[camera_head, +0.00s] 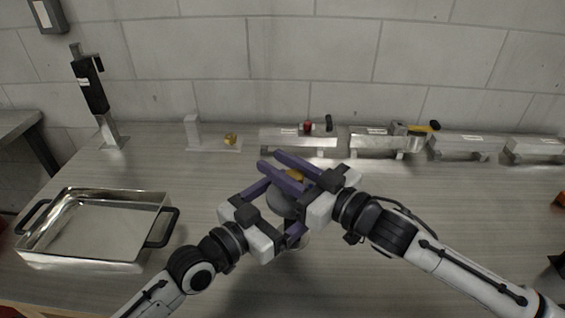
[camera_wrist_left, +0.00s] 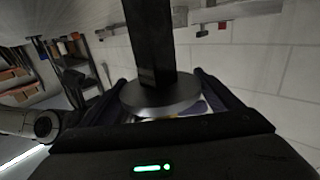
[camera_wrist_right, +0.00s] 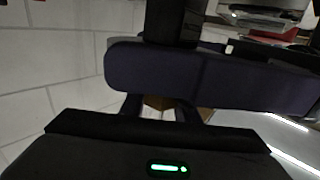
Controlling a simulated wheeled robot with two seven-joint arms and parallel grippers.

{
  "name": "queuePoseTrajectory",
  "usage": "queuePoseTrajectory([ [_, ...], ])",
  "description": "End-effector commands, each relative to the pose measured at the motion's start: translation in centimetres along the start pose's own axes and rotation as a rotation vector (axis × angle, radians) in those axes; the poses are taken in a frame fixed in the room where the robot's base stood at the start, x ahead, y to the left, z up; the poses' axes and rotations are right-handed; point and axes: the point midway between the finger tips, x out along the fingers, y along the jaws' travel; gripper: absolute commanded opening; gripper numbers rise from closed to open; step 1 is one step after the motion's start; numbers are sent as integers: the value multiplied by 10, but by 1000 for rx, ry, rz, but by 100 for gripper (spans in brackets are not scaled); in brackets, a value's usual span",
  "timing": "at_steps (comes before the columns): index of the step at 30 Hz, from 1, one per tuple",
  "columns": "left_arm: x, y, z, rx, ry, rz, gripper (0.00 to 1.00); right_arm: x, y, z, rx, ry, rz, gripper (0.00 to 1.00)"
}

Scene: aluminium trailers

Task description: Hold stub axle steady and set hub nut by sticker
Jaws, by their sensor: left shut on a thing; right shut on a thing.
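The stub axle has a round grey flange (camera_head: 281,204). The flange and a dark post (camera_wrist_left: 150,45) also show in the left wrist view. My left gripper (camera_head: 287,208) is shut on the stub axle, with its purple fingers on either side. My right gripper (camera_head: 281,165) is shut on the brass-yellow hub nut (camera_head: 296,174) above the flange. The nut shows only partly between its purple fingers. In the right wrist view a small brownish part of the nut (camera_wrist_right: 160,102) shows behind the fingers. I cannot make out the sticker or whether the nut touches the axle.
A shiny metal tray (camera_head: 100,228) with black handles stands at the left. Several metal trailer-like blocks (camera_head: 460,146) line the back, with small red, black and yellow items on or near them. A gold cube (camera_head: 230,139) sits on a bracket. The bench front is mostly clear.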

Motion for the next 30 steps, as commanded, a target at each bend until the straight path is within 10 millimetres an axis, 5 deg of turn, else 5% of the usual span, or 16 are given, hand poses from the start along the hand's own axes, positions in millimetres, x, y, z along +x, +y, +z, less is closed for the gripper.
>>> queuePoseTrajectory([
  [18, 0, 2, 0, 2, -1, 3, 22, -4, -17, -1, -2, 4, -528, 6],
  [30, 0, 2, 0, 2, 0, 4, 22, -8, -23, -1, 0, 3, -704, 6],
])
